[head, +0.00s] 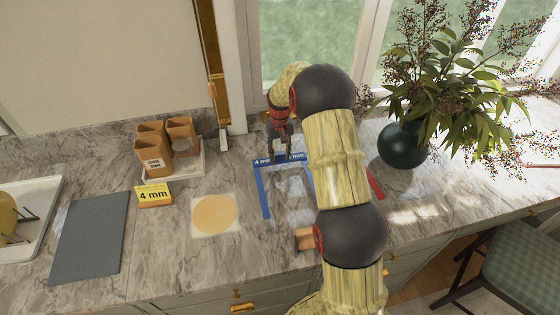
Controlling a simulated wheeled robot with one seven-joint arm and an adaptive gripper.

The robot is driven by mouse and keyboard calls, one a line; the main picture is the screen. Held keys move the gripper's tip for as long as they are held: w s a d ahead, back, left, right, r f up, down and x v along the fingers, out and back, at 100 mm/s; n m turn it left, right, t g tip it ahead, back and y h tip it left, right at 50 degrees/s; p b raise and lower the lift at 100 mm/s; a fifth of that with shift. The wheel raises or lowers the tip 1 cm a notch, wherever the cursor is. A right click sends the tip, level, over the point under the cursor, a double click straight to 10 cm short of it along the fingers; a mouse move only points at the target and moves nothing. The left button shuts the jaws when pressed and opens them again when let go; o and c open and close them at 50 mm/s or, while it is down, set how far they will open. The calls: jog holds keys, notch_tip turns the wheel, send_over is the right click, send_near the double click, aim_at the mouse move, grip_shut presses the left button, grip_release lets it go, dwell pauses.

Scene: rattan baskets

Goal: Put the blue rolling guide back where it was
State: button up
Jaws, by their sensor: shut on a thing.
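The blue rolling guide (264,194) is a U-shaped frame labelled "4 mm" on its far bar, with two legs toward the counter's front. My gripper (280,155) reaches down onto the middle of the far bar and is shut on it. My arm hides part of the right leg. I cannot tell whether the guide touches the counter. A red strip (375,183), possibly another guide, shows right of my arm, mostly hidden. A yellow card (153,195) marked "4 mm" is on the counter to the left.
A round dough sheet (214,214) lies on pale paper left of the guide. Orange-brown holders (153,157) stand on a tray behind it. A grey mat (88,237) and white tray (38,222) are far left. A dark plant vase (403,146) stands right. A wooden piece (304,238) shows beside my arm.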

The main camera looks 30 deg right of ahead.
aim_at(280, 159)
jog(key=shift+w+d+f, duration=0.15)
jog(key=shift+w+f, duration=0.1)
jog(key=shift+f, duration=1.6)
jog(key=shift+f, duration=0.2)
jog(key=o, duration=1.2)
jog(key=shift+r, duration=0.15)
